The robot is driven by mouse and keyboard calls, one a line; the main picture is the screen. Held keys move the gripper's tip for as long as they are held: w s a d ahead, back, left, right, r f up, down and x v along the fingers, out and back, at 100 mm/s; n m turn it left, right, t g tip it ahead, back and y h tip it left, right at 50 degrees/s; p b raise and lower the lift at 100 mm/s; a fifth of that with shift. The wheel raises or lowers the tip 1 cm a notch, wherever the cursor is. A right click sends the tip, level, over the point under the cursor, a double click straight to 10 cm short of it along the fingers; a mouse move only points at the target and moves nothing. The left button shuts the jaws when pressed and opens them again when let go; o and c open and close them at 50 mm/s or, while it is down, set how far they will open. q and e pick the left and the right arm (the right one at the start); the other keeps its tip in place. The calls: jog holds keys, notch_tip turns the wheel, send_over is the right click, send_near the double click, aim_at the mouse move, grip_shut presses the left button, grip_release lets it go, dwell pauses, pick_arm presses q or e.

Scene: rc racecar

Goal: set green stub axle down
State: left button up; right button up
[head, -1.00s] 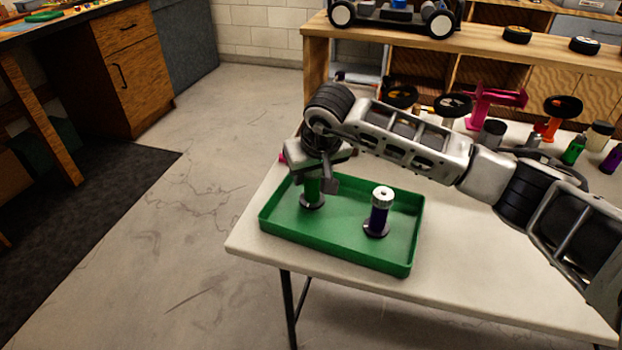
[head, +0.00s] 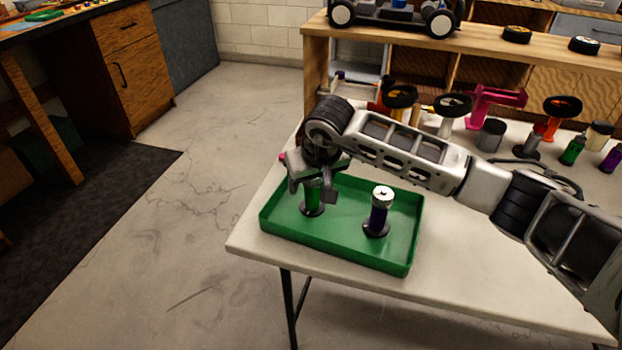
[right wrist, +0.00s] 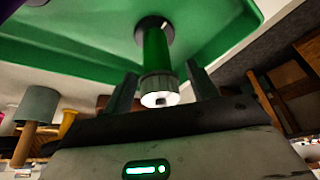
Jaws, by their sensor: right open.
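The green stub axle (head: 312,194) stands upright on its dark round base in the left part of the green tray (head: 337,252). My right gripper (head: 316,190) is above it, with its fingers on either side of the axle's top. In the right wrist view the green stub axle (right wrist: 156,52) shows its silver end between the two fingers of my right gripper (right wrist: 160,88), with gaps on both sides, so the jaws are open. A purple stub axle (head: 379,215) with a silver top stands upright in the right part of the tray. My left gripper is not in view.
The tray lies at the left end of the white table (head: 470,270). A car chassis (head: 392,18) sits on the wooden shelf (head: 480,45).

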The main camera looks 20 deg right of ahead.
jog(key=v, duration=1.1)
jog(key=shift+s+r, duration=0.2)
jog(key=shift+r, duration=0.15)
